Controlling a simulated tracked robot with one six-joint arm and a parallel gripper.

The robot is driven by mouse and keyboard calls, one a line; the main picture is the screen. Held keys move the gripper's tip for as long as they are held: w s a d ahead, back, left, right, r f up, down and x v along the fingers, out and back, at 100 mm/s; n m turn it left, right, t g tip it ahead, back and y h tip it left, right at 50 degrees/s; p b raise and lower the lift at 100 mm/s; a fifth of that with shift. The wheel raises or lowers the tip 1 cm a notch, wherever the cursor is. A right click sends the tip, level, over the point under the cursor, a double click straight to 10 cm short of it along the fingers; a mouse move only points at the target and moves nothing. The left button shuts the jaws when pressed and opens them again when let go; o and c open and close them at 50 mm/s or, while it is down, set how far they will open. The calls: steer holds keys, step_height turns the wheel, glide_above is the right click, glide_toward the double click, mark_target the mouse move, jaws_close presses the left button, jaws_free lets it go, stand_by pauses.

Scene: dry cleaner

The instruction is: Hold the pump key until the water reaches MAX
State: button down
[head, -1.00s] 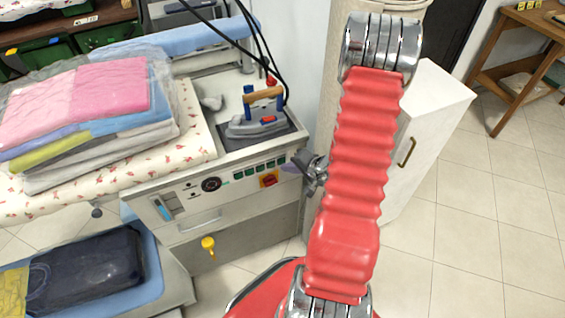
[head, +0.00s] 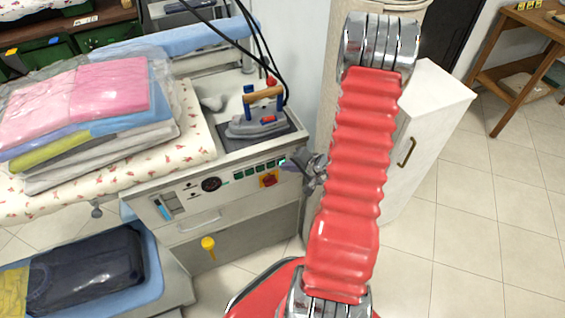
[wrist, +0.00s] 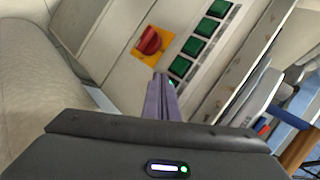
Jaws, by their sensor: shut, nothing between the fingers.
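The ironing station's control panel (head: 225,185) carries a row of green keys (head: 250,171), which also show in the wrist view (wrist: 194,46). The end key (head: 283,161) nearest my gripper glows teal. My gripper (head: 288,165) is shut and empty, its fingertips at that key. In the wrist view the fingertips (wrist: 161,80) partly hide the glowing end key (wrist: 172,82), and I cannot tell how deep it is pressed. The water gauge (head: 165,207) at the panel's left end shows some blue in its lower part. Its MAX mark is too small to read.
A red knob on a yellow plate (head: 269,180) sits just below the keys. An iron (head: 257,124) stands on top, beside folded bagged clothes (head: 85,105). A yellow tap (head: 208,244) hangs below the panel. A white cabinet (head: 425,125) stands at the right.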

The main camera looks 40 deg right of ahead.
stand_by(0.6)
steer(key=shift+s+a, duration=0.2)
steer(key=shift+s, duration=0.45)
steer(key=shift+s, duration=0.1)
steer(key=s, duration=0.2)
steer(key=s+a, duration=0.1)
steer(key=s, duration=0.1)
steer(key=shift+s+a, duration=0.2)
steer(key=shift+s, duration=0.1)
stand_by(1.7)
